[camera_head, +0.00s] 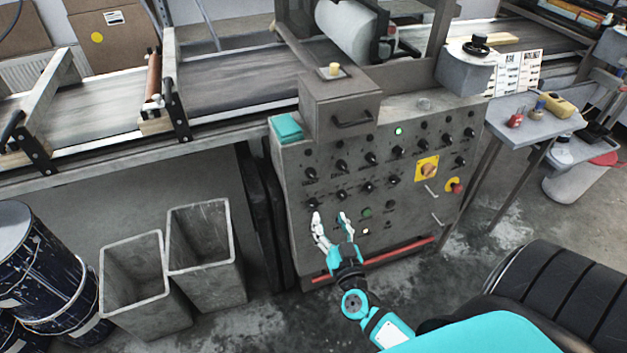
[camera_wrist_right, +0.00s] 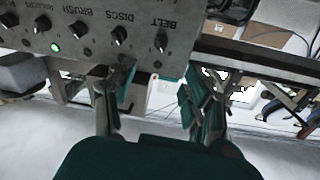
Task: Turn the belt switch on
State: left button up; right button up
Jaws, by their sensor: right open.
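The belt switch (camera_wrist_right: 160,42) is a black rotary knob at the right end of a row in the right wrist view, by a "BELT" label. In the head view it appears to be the leftmost upper-row knob (camera_head: 310,174) on the grey control panel (camera_head: 345,222). Its small lamp (camera_wrist_right: 157,64) is dark. My right gripper (camera_head: 331,219) is open and empty in front of the panel's lower left part, below the knob, and its fingers point up. In the wrist view the fingers (camera_wrist_right: 155,85) are apart and hold nothing. My left gripper is out of view.
Neighbouring DISCS (camera_wrist_right: 118,35) and BRUSH (camera_wrist_right: 77,28) knobs sit close by. One panel lamp (camera_head: 398,131) is lit green. A red rail (camera_head: 400,252) crosses the panel's foot. Bins (camera_head: 206,262) stand left, a side table (camera_head: 525,108) right. A conveyor (camera_head: 240,75) runs behind.

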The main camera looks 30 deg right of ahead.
aim_at(312, 174)
jog(key=b+x, duration=0.1)
jog(key=x, duration=1.4)
jog(key=shift+w, duration=0.3)
grip_shut()
